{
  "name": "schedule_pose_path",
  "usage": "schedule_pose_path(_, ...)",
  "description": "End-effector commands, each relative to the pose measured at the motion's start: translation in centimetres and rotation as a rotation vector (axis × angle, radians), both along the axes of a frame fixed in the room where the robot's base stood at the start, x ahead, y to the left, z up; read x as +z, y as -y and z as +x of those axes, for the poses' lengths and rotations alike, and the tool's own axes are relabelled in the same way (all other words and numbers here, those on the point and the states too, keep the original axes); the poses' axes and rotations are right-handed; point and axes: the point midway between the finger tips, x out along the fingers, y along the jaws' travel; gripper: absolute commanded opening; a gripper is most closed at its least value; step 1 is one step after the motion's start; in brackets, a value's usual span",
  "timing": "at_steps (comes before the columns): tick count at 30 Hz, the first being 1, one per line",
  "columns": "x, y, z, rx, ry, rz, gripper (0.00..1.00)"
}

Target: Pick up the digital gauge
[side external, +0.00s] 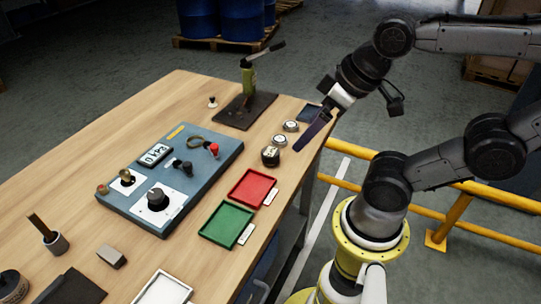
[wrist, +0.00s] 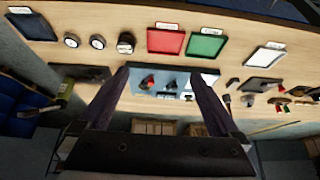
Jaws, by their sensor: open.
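The panel also carries a red knob (side external: 213,149) and a black dial (side external: 156,197). Red (side external: 252,188) and green (side external: 226,225) trays and round gauges (side external: 271,155) lie on the right. A green bottle jack (side external: 248,78) stands at the back.

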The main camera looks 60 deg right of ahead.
Motion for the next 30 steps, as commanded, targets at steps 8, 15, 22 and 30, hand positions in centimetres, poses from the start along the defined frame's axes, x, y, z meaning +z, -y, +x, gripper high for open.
schedule_pose_path(8, 0.0, 0.0, -0.1, -0.077, -0.005, 0.041, 0.99)
schedule_pose_path(15, 2.4, 0.4, 2.5, -0.426, -0.046, 0.204, 0.99)
schedule_pose_path(22, 2.1, 3.2, 8.7, -0.907, -0.196, 0.326, 0.99)
schedule_pose_path(30, -2.4, 7.9, 13.9, -1.231, -0.363, 0.334, 0.99)
